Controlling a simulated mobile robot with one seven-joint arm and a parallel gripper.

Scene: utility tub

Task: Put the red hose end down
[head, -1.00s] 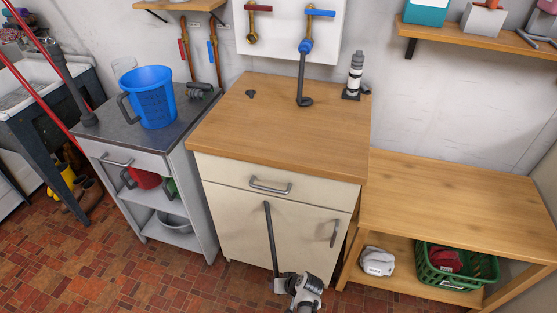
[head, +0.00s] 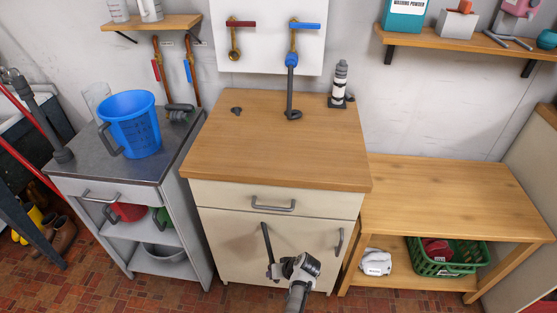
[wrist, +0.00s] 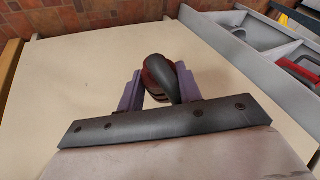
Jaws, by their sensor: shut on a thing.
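In the wrist view, my gripper (wrist: 160,95) is shut on the red hose end (wrist: 153,78), a dark red ribbed piece with a dark grey hose part beside it. In the head view, my gripper (head: 273,272) is low in front of the cream cabinet, below its drawer. A dark straight length (head: 267,242) rises from it, and the red part cannot be made out there. The wrist view shows the cream cabinet front (wrist: 90,60) behind the held end.
The wooden cabinet top (head: 240,150) is mostly clear; a dark hose with a blue fitting (head: 291,60) runs down to it from the blue-handled tap. A grey-and-white canister (head: 340,85) stands at its back right. The right bench (head: 450,195) is bare. A blue jug (head: 130,122) stands left.

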